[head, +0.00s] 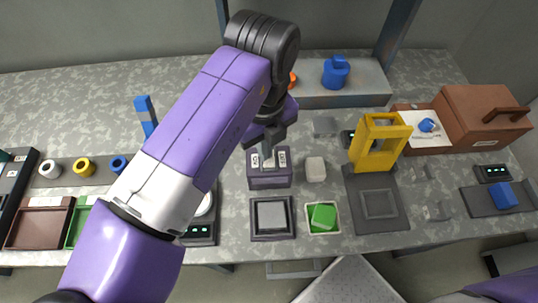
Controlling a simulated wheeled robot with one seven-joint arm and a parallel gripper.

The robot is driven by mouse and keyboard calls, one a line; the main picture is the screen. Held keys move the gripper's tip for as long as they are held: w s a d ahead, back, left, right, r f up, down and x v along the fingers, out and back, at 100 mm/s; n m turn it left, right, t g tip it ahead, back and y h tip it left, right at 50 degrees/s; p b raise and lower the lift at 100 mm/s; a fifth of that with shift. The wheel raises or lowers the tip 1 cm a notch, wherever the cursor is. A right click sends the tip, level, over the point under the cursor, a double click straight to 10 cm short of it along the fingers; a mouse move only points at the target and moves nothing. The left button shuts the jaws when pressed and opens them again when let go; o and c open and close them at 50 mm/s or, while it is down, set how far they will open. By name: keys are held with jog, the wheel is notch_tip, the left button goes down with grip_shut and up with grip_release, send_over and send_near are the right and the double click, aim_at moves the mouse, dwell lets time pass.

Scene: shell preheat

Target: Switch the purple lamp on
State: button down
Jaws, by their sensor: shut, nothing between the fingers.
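A dark purple box (270,182) with two white marked plates on its top stands near the middle of the table. It is the only purple thing on the table that I can make out; a lamp or its light is not clearly visible. My gripper (267,153) is shut and empty, pointing down at the top of this box, between the two plates. I cannot tell whether the fingertips touch it. The fingers hide part of the box's top, and my arm covers the table to the left and behind.
A grey square pad (271,215) lies in front of the box, with a green block (323,216) in a tray to its right. A pale block (315,169) stands close on the right. A yellow frame (379,143) and brown case (485,115) stand farther right.

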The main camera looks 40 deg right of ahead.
jog(key=shift+f+b, duration=0.35)
jog(key=shift+f, duration=0.15)
jog(key=shift+r, duration=0.1)
jog(key=shift+r+p, duration=2.85)
jog(key=shift+r, duration=0.65)
jog(key=shift+s+f, duration=0.1)
